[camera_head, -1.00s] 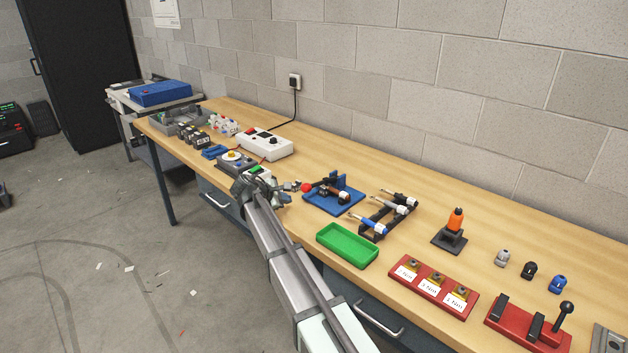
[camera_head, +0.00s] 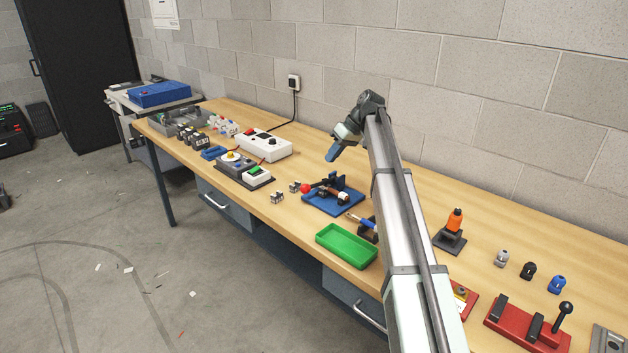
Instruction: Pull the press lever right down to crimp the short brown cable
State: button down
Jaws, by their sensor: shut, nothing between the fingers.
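A small press on a blue base (camera_head: 348,207) stands near the middle of the bench. Its lever carries a red ball knob (camera_head: 306,188), which sits low at the left side of the base. A brown and white piece lies at the press, too small to identify as the short brown cable. My gripper (camera_head: 332,155) is shut and empty. It appears raised behind and above the press, clear of the lever, with its fingers pointing down and left.
Two small grey pieces (camera_head: 278,197) lie left of the press. A green tray (camera_head: 346,244) is in front. My arm covers much of the tool rack and red label block. A red fixture with a black-knobbed lever (camera_head: 565,309) stands far right. The wall runs behind.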

aim_at(308, 186)
jog(key=a+f+y, duration=0.1)
jog(key=a+f, duration=0.5)
jog(key=f, duration=0.3)
dwell(0.6)
jog(key=shift+s, duration=0.1)
